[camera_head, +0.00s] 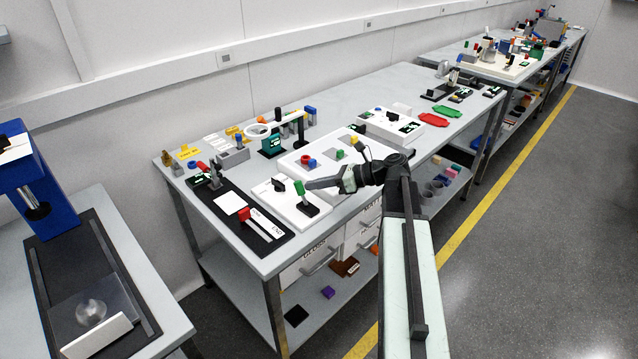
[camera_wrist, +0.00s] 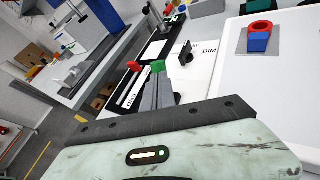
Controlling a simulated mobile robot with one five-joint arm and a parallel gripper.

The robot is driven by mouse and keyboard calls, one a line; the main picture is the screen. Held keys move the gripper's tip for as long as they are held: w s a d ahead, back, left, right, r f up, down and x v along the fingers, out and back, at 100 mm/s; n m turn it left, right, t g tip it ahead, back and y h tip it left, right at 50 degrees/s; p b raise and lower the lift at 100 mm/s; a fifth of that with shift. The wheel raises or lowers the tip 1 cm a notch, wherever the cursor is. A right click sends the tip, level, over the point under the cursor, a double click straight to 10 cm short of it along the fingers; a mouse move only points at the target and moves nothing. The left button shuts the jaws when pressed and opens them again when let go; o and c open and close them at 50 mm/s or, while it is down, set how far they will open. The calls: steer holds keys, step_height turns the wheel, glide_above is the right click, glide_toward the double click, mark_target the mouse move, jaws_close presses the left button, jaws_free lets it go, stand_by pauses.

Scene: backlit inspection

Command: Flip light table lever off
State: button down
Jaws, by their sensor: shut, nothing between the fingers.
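The light table (camera_head: 290,158) is a white box on the bench, with a bright top and small coloured pieces on it. Its lever has a green tip (camera_head: 299,188) and a dark base (camera_head: 308,209) near the front left corner. My gripper (camera_head: 309,185) is shut and empty, its fingertips just right of the green tip. In the wrist view the green tip (camera_wrist: 158,66) shows just beyond the grey fingers (camera_wrist: 158,93), which hide the lever's lower part. I cannot tell whether they touch. The light table's white front (camera_wrist: 205,62) carries a "DIM" label.
A red-tipped lever (camera_head: 243,214) stands on a black board (camera_head: 262,236) to the left. A dark upright knob (camera_wrist: 186,53) stands near the lever. A red and blue ring piece (camera_wrist: 259,36) lies on the light table. The aisle floor (camera_head: 530,200) is clear.

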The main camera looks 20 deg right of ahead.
steer(key=shift+a+r+p, duration=0.25)
steer(key=shift+r+p, duration=0.6)
steer(key=p+v, duration=0.5)
steer(key=v, duration=0.9)
steer(key=shift+w+r+p, duration=0.25)
steer(key=shift+r+p, duration=0.1)
